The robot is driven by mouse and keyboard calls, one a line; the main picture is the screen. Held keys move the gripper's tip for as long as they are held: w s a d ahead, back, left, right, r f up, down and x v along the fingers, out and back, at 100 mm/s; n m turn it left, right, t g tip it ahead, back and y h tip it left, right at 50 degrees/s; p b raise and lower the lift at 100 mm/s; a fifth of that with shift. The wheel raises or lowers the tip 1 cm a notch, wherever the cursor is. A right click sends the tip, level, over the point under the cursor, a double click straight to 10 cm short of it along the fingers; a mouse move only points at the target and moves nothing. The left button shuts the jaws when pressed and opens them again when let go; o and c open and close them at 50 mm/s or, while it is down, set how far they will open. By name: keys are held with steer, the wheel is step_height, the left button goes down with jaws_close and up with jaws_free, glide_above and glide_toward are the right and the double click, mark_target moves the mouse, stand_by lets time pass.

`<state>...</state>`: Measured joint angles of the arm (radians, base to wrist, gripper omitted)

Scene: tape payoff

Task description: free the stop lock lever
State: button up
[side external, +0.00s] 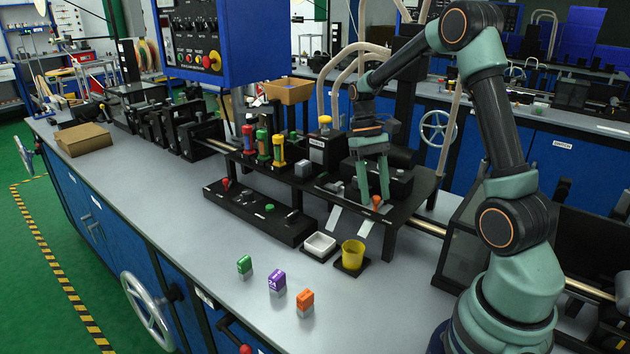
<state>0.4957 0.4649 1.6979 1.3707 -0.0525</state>
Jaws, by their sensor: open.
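My gripper (374,197) points down over the black stand (398,228) at the right end of the fixture. Its two green fingers are apart. A small orange-red knob (377,202) shows at the fingertips, close to the right finger; I cannot tell whether they touch. This knob may be the stop lock lever, but no label is readable. A low black control panel (262,212) to the left carries a red knob (226,184), a green button (270,208) and small grey levers. Which control is the stop lock lever is not clear from this view.
A white tray (320,243) and yellow cup (352,255) stand in front of the fixture. Green (244,267), purple (277,282) and orange (305,302) blocks stand nearer the front edge. Coloured cylinders (263,145) rise behind the panel. The bench's left front is clear.

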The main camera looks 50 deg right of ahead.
jaws_close()
steer(key=shift+w+d+m, duration=0.1)
steer(key=shift+w+m, duration=0.15)
steer(key=shift+m, duration=0.45)
steer(key=shift+w+d+m, duration=0.1)
steer(key=shift+w+m, duration=0.15)
steer(key=shift+m, duration=0.45)
jaws_free()
steer(key=v, duration=1.2)
steer(key=shift+a+r, duration=0.1)
